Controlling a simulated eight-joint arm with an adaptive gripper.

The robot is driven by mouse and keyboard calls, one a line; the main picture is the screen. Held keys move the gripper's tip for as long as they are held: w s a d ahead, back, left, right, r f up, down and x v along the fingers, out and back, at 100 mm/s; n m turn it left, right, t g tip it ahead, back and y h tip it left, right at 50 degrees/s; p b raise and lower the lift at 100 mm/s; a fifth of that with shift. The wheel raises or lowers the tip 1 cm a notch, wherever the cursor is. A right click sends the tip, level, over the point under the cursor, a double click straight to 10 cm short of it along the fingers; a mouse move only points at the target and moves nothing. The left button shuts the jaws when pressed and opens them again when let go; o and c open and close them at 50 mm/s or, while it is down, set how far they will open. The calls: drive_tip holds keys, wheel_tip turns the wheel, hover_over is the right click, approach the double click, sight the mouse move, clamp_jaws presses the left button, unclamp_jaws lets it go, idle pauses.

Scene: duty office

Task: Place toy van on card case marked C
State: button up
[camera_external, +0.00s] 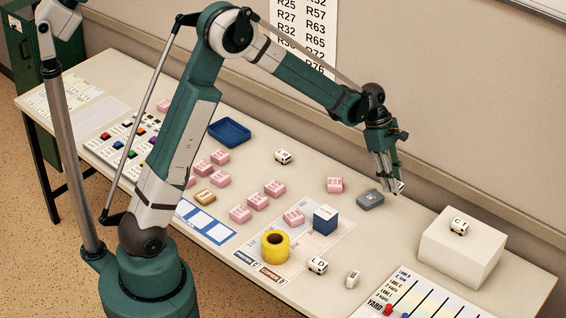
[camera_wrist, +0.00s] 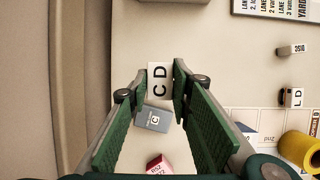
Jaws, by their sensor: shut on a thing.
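My gripper (camera_external: 392,188) is shut on a white toy van (camera_wrist: 159,80) lettered C D, which sits between the green fingertips in the wrist view. Only a small white bit of the van shows beside the fingers in the external view. The grey card case (camera_external: 370,199) lies on the table just left of and below the fingertips. In the wrist view the card case (camera_wrist: 153,119) shows a white label marked C, just below the van. The van and the case appear apart; the height of the van is hard to tell.
A white box (camera_external: 462,250) at right carries a small white block marked C (camera_external: 459,226). A pink block (camera_external: 334,185) stands left of the case. A blue cube (camera_external: 325,220), yellow roll (camera_external: 275,246) and LD block (camera_external: 317,265) are nearer the front. Table behind the case is clear.

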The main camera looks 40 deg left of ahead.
drive_tip(key=w+a+r+p, duration=0.1)
drive_tip(key=a, duration=0.8)
drive_tip(key=shift+a+r, duration=0.25)
drive_tip(key=shift+w, duration=0.1)
hover_over(374, 198)
drive_tip(key=a, duration=0.2)
drive_tip(key=shift+d+f, duration=0.1)
drive_tip(key=shift+f, duration=3)
drive_tip(key=shift+f+b, duration=0.45)
drive_tip(key=shift+f, duration=1.45)
drive_tip(key=shift+f, duration=0.2)
drive_tip(key=o, duration=0.9)
drive_tip(key=shift+c, duration=0.2)
drive_tip(key=shift+r, duration=0.2)
